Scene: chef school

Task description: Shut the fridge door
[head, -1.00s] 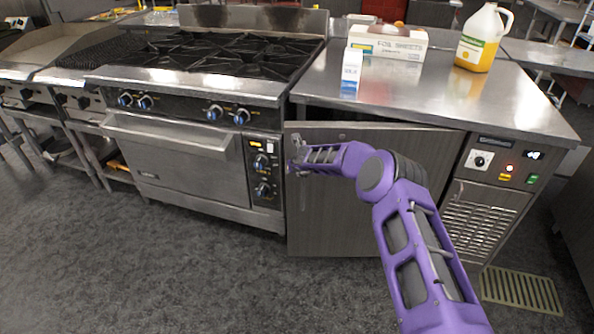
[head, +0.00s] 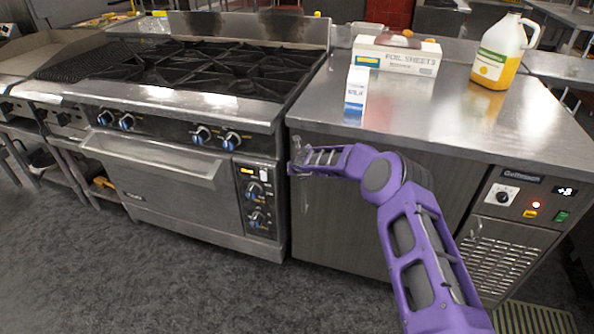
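The fridge door (head: 340,228) is a dark grey panel under the steel counter, left of the fridge's control panel (head: 520,200). It now looks flush with the cabinet, with no gap visible along its top edge. Part of it is hidden behind my purple arm. My gripper (head: 296,168) is at the upper left edge of the door, in front of it. Its fingers are small and dark here, and I cannot tell whether they are open or shut, or whether they touch the door.
A stove with an oven (head: 165,180) stands directly left of the fridge. On the steel counter (head: 430,120) are a milk carton (head: 356,95), a foil sheets box (head: 397,55) and a jug of yellow liquid (head: 500,55). The grey floor in front is clear.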

